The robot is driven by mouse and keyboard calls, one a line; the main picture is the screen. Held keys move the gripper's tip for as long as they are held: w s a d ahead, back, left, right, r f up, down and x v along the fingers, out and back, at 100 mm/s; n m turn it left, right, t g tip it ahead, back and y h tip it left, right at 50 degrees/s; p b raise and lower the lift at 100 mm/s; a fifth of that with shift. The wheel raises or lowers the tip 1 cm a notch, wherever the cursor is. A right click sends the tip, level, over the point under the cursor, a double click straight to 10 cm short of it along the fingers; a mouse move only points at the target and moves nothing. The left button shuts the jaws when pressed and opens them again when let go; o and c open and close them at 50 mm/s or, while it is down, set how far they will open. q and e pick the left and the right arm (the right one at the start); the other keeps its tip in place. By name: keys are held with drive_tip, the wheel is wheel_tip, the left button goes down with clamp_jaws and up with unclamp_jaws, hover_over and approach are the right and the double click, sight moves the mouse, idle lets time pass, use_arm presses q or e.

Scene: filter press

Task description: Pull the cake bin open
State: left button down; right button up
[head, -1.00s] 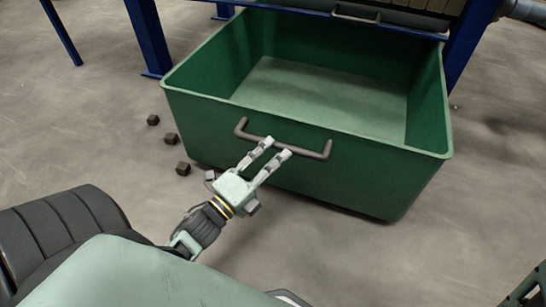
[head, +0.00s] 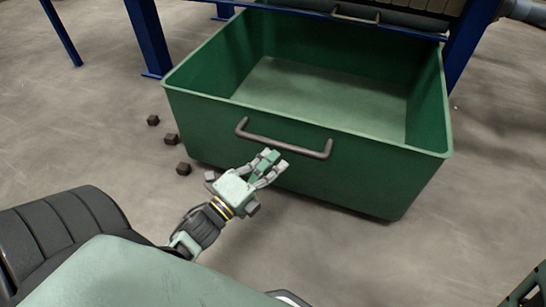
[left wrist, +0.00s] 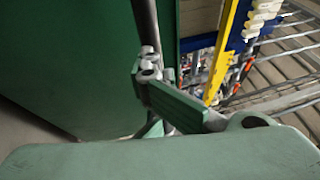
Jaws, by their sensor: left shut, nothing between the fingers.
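The cake bin (head: 290,170) is a large green open-topped box, standing well out in front of the blue press frame. Its inside looks empty. A grey-brown bar handle (head: 285,142) runs across its front wall. My left gripper (head: 270,157) is shut and empty just in front of and below the middle of the handle. In the left wrist view the bin wall (left wrist: 70,60) fills the left, and the handle (left wrist: 147,25) comes down to the fingers (left wrist: 165,90). Whether they touch is unclear. My right gripper is out of view.
Several dark small blocks (head: 171,139) lie on the floor left of the bin. Blue frame legs (head: 148,38) stand behind it on both sides. The concrete floor in front and to the right of the bin is clear.

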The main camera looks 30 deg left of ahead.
use_arm(q)
drive_tip(key=c, duration=2.5)
unclamp_jaws()
drive_tip(key=shift+r, duration=0.1)
drive_tip(key=shift+c, duration=0.2)
drive_tip(key=o, duration=0.9)
drive_tip(key=v, duration=1.2)
